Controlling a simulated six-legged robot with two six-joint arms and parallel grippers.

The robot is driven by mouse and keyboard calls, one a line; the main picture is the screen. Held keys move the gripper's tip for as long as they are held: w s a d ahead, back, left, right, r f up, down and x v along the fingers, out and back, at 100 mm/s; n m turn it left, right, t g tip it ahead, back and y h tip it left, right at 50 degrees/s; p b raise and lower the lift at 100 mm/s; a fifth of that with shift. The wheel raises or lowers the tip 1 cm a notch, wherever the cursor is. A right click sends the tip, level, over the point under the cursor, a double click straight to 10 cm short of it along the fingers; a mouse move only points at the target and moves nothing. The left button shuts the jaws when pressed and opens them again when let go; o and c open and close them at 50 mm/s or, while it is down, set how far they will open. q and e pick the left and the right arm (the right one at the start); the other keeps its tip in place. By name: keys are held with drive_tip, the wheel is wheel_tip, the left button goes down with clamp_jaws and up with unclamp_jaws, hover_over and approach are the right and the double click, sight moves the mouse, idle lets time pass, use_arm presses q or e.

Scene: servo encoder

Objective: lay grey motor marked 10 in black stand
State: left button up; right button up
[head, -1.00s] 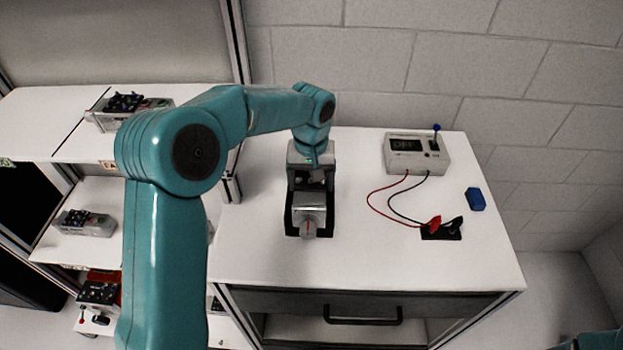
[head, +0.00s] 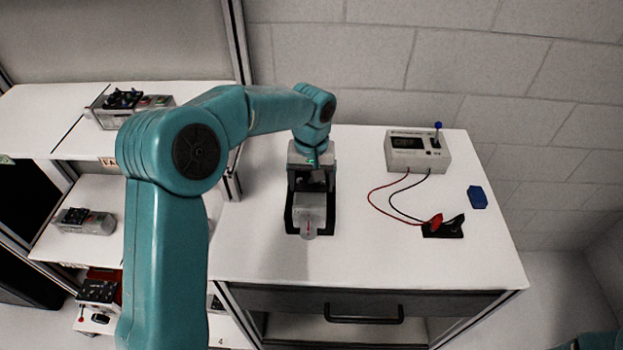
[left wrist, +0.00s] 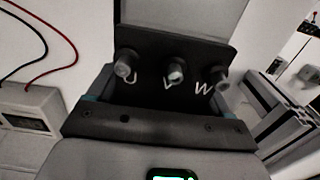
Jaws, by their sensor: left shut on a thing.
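The grey motor (head: 310,206) sits at the black stand (head: 290,222) on the white bench, with its shaft end and a red mark facing the front edge. My left gripper (head: 311,182) is above its rear part, pointing down and shut on it. In the left wrist view the motor's black terminal panel (left wrist: 150,60) shows close up, with posts lettered U, V and W. The number 10 is not readable. How fully the motor rests in the stand is hard to tell. My right gripper is not in view.
A power box (head: 418,153) with a blue-tipped lever stands at the back right. Red and black leads run from it to clips on a black block (head: 443,228). A blue block (head: 477,197) lies near the right edge. Shelves (head: 90,190) with other devices stand at left.

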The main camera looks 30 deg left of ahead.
use_arm(q)
drive_tip(key=shift+f+b, duration=0.5)
drive_tip(key=shift+f, duration=0.1)
drive_tip(key=shift+s+f, duration=0.15)
drive_tip(key=shift+f, duration=0.15)
